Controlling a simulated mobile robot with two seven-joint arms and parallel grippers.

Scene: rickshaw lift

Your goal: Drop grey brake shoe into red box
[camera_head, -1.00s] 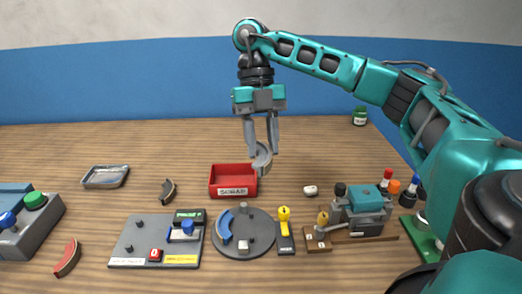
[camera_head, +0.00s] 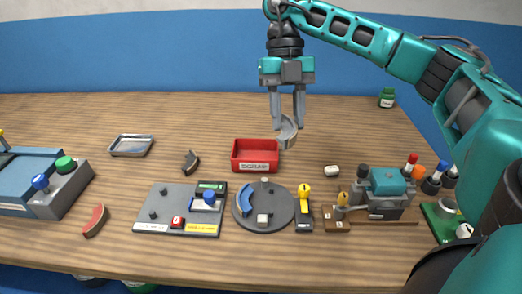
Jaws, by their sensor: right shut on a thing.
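The grey brake shoe (camera_head: 288,132) is a curved grey piece held between the fingertips of my right gripper (camera_head: 287,122). The right gripper points down and is shut on the shoe. In the picture the shoe shows just at the right end of the red box (camera_head: 256,166), which is open-topped and labelled "SCRAP". The shoe overlaps the box's right back corner in the view; how high it hangs above the table I cannot tell. The inside of the box looks empty. My left gripper is not in view.
A round grey plate (camera_head: 276,218) with a blue curved shoe stands in front of the box. A grey board (camera_head: 158,200), a dark shoe (camera_head: 190,161), a red shoe (camera_head: 95,220) and a metal tray (camera_head: 131,146) lie left. A teal-topped vise (camera_head: 386,190) stands right.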

